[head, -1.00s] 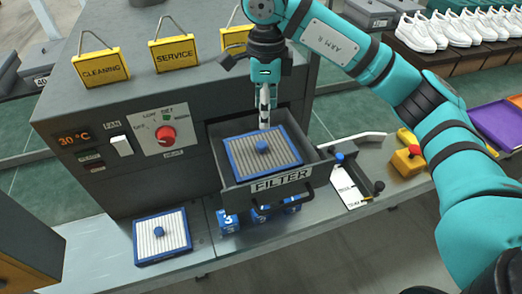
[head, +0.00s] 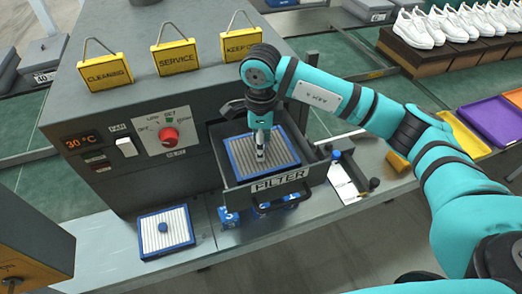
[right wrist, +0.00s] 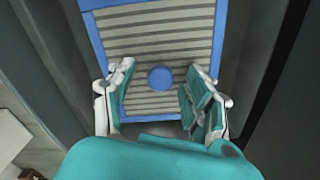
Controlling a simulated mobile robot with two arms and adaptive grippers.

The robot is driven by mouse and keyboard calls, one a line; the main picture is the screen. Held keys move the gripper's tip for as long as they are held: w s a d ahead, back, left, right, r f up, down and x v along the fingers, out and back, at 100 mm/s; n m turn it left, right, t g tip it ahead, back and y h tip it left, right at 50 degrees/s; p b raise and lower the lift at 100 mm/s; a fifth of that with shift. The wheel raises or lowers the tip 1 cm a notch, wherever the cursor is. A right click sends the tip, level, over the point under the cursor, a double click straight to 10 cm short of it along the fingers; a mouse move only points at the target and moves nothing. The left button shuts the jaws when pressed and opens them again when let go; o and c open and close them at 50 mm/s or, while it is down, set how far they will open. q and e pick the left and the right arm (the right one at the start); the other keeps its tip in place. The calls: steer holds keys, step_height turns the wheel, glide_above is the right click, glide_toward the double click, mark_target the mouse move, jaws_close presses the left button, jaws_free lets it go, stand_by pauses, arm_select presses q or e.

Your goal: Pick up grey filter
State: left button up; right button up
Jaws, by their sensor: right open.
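The grey filter (head: 279,150), with a blue frame and grey slats, lies in the open drawer (head: 268,189) labelled FILTER. My right gripper (head: 260,156) points down over it and hides its knob in the head view. In the right wrist view the gripper (right wrist: 160,92) is open, with its fingers on either side of the filter's round blue knob (right wrist: 160,77). I cannot tell whether the fingers touch the filter (right wrist: 160,45). A second filter with white slats (head: 178,221) and a blue knob lies on the bench left of the drawer. My left gripper is not in view.
The dark machine (head: 110,135) with a red dial stands left of and behind the drawer. Small blue numbered blocks (head: 229,217) sit below the drawer front. A white tag card (head: 343,183) lies to the right. White shoes (head: 415,29) stand on a rack at the back right.

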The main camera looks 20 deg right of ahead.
jaws_close()
steer(key=shift+r, duration=0.1)
